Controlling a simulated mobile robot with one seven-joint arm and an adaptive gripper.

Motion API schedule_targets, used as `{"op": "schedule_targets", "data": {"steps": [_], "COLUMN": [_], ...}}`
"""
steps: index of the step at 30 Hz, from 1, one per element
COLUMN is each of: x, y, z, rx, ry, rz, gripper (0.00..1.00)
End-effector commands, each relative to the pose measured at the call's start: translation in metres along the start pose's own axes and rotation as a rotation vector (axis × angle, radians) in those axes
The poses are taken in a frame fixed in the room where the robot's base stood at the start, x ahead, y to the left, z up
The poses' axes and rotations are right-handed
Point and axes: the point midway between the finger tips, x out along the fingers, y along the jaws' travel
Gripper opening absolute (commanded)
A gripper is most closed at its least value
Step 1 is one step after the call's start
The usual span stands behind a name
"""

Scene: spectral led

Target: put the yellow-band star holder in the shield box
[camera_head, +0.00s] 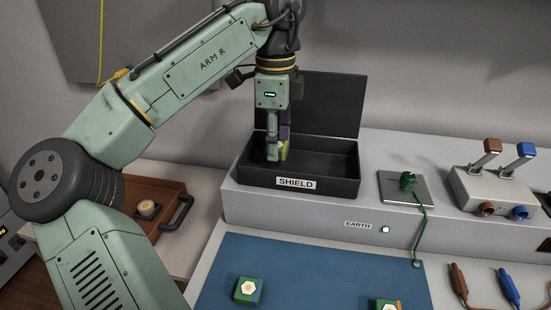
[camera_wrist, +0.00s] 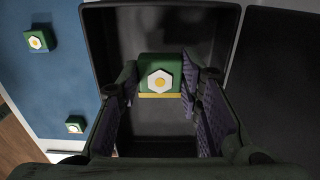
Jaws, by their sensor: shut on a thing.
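The yellow-band star holder (camera_wrist: 160,72), a green block with a white hexagon, yellow centre and yellow stripe, sits between my gripper's fingertips in the wrist view. My gripper (camera_wrist: 158,80) is shut on it. In the head view my gripper (camera_head: 278,152) points down inside the open shield box, and the holder (camera_head: 284,153) shows only as a small yellow-green patch beside the fingers. The shield box (camera_head: 340,189) is black, labelled SHIELD, with its lid (camera_head: 330,100) raised at the back. I cannot tell whether the holder touches the box floor.
Two green holders (camera_head: 249,291) (camera_head: 388,305) lie on the blue mat (camera_head: 315,270). A brown tray (camera_head: 178,188) at left holds another piece (camera_head: 147,208). Right of the box stand an earth plate (camera_head: 420,190) with a green plug and cable, and a switch unit (camera_head: 475,187).

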Motion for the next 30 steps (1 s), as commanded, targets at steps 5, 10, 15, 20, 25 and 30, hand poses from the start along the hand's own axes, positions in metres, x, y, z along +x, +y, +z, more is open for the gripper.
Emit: {"op": "schedule_targets", "data": {"steps": [5,10,15,20,25,30], "x": [0.025,0.022,0.023,0.027,0.027,0.027], "y": [0.000,0.000,0.000,0.001,0.001,0.001], "z": [0.001,0.000,0.000,0.000,0.000,0.000], "rx": [-0.003,-0.001,-0.001,0.000,-0.001,-0.001], "ry": [-0.003,0.001,0.001,0.001,0.000,0.000], "rz": [-0.001,-0.001,0.000,0.001,0.001,0.000], "gripper": [0.10,0.10,0.10,0.33,0.45,0.53]}}
